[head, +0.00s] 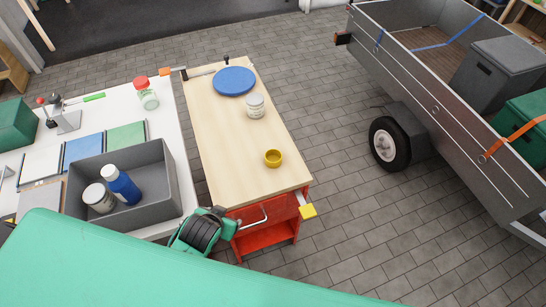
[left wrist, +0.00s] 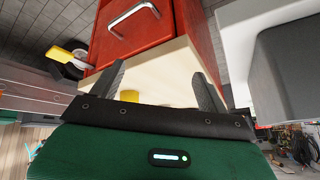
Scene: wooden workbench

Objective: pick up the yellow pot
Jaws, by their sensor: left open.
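The yellow pot (head: 273,158) is a small round cup standing upright near the front end of the pale wooden workbench top. In the left wrist view a yellow patch (left wrist: 130,95), likely the pot, shows at the gripper's edge, mostly hidden. My left gripper (head: 212,216), green and black, is at the bench's front left corner, below and left of the pot and apart from it. In the left wrist view its two black fingers (left wrist: 160,75) are spread with nothing held. My right gripper is not in view.
A white jar (head: 255,106) and blue plate (head: 235,81) stand farther back on the workbench (head: 215,125). A grey bin (head: 153,210) with bottles is on the white table at left. The wood around the pot is clear.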

